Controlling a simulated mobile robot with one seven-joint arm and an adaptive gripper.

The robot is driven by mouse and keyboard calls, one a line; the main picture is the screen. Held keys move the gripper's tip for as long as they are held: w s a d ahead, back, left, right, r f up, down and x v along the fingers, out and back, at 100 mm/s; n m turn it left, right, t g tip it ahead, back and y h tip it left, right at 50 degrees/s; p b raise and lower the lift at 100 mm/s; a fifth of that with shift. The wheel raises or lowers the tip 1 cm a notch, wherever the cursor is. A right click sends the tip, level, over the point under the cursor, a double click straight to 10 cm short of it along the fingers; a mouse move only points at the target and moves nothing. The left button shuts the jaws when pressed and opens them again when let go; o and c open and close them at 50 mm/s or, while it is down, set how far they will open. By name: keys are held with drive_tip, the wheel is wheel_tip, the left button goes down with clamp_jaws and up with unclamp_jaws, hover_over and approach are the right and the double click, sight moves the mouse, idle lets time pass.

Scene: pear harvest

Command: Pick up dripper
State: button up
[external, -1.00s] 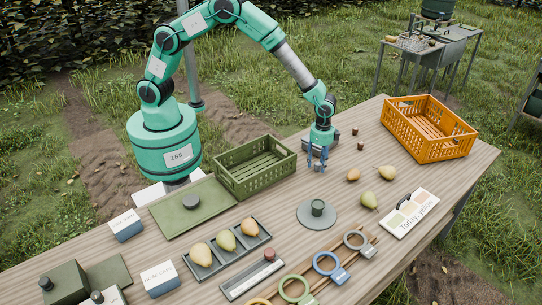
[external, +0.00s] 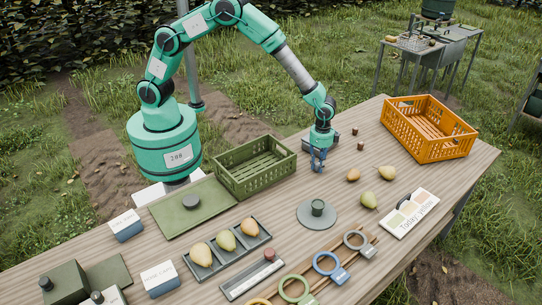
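My gripper (external: 318,163) points down over the wooden table, just right of the green crate. Its blue-grey fingers are low near the table top, and they are too small to show whether they are apart or closed on anything. I cannot single out a dripper for certain. A small dark cup (external: 318,207) stands upright on a round grey disc (external: 304,219), in front of my gripper and apart from it. Anything small between or behind the fingers is hidden.
The green crate (external: 234,182) is left of my gripper; the orange crate (external: 463,143) is at the right. Loose pears (external: 369,200) and small brown pieces (external: 361,146) lie to the right. A pear tray (external: 210,271) and coloured rings (external: 328,263) lie in front.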

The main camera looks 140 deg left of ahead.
sight(318, 163)
drive_tip(key=shift+r, duration=0.15)
wheel_tip(318, 163, up, 10)
drive_tip(key=shift+f+p, duration=0.15)
drive_tip(key=shift+p, duration=1)
drive_tip(key=s+a+r+n+p, duration=0.2)
drive_tip(key=s+a+r+n, duration=0.1)
drive_tip(key=s+a+n, duration=0.2)
drive_tip(key=s+a+r+n+p, duration=0.2)
drive_tip(key=s+a+r+n, duration=0.2)
drive_tip(key=a+n, duration=0.6)
drive_tip(key=shift+s+a+n+p, duration=0.2)
drive_tip(key=shift+s+n+p, duration=0.15)
drive_tip(key=shift+n, duration=0.65)
drive_tip(key=shift+f, duration=0.1)
drive_tip(key=shift+f+b, duration=0.5)
drive_tip(key=shift+f, duration=2.5)
